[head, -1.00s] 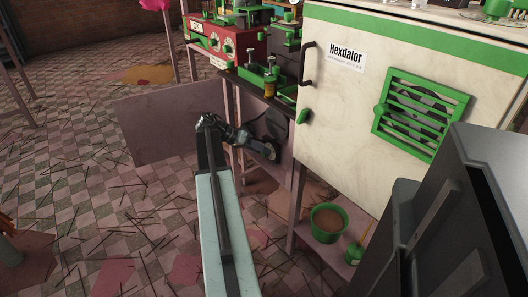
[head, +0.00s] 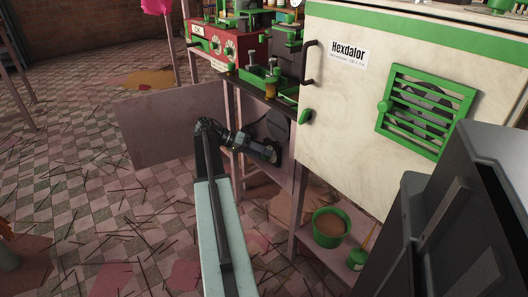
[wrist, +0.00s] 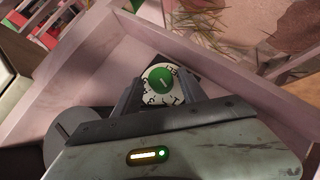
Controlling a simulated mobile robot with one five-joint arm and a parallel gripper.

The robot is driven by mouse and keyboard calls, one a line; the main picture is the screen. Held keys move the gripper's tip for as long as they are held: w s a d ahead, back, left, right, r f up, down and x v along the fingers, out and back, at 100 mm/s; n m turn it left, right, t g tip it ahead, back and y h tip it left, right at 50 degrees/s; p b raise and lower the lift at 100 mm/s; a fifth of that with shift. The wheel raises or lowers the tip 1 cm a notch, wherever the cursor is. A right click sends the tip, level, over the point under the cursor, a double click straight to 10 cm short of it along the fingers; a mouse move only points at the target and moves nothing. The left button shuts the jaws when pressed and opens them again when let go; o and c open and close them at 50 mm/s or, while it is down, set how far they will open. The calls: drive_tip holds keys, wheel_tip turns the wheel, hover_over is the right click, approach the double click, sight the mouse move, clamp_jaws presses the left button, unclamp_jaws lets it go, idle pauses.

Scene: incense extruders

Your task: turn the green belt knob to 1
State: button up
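A round green knob (wrist: 161,79) with a white pointer line sits on a white dial with dark marks, on a dark square plate. The line slants toward the upper right; the numerals are too small to read surely. My gripper (wrist: 157,90) is open, one finger at each side of the dial's lower part. I cannot tell whether the fingers touch the knob. In the head view my gripper (head: 272,153) is below the bench, in front of the frame left of the cabinet, and the knob is hidden there.
The white cabinet (head: 340,130) with a green vent (head: 425,110) stands to the right. A red machine (head: 215,45) with dials stands on the bench behind. A green pot (head: 330,228) sits on a low shelf. The floor at left is mostly clear, with scattered sticks.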

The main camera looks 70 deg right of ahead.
drive_tip(key=shift+r, duration=0.1)
drive_tip(key=p+v, duration=0.3)
drive_tip(key=v, duration=0.4)
drive_tip(key=shift+w+p, duration=0.3)
drive_tip(key=shift+p, duration=0.1)
drive_tip(key=shift+w+a+r, duration=0.1)
